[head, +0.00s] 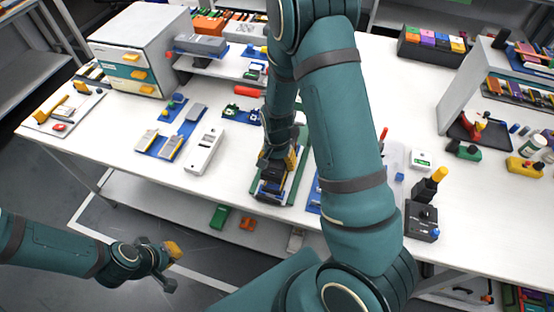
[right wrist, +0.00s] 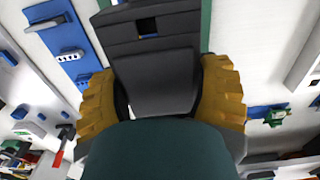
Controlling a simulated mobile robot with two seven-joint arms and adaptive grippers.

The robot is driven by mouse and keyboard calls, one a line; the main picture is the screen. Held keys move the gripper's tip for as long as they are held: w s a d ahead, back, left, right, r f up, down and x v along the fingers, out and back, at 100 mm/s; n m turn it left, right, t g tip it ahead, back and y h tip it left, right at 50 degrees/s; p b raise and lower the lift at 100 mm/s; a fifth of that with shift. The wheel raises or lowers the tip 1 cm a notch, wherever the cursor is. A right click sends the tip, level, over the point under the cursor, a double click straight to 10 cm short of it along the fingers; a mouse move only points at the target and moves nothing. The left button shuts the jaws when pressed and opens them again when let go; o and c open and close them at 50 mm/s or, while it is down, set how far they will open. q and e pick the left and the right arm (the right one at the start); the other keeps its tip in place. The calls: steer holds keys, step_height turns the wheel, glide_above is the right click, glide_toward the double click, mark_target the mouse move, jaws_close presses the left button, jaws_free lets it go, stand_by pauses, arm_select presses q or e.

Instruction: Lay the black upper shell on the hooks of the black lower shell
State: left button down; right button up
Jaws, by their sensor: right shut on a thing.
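My right gripper (head: 277,160) points down over a green-edged fixture (head: 297,185) near the front of the table. In the right wrist view its yellow pads (right wrist: 160,100) are shut on a black shell (right wrist: 155,80) from both sides. The black shell also shows in the head view (head: 270,189), low over the fixture. I cannot tell the upper shell from the lower one, or whether they touch; the hooks are hidden. My left gripper (head: 172,268) is off the table at lower left, its fingers apart and empty.
A white device (head: 204,150) and a blue mat (head: 153,139) with grey parts lie left of the fixture. A red cylinder (head: 249,91) lies behind. A black box (head: 421,221) stands at right. My right arm hides much of the table's middle.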

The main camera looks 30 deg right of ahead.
steer(key=shift+f+b, duration=1.05)
steer(key=shift+f, duration=0.55)
steer(key=shift+f+b, duration=0.75)
steer(key=shift+f, duration=0.35)
stand_by(0.5)
steer(key=o, duration=1.2)
steer(key=shift+r, duration=0.2)
step_height(320, 180, up, 12)
steer(key=shift+f, duration=0.1)
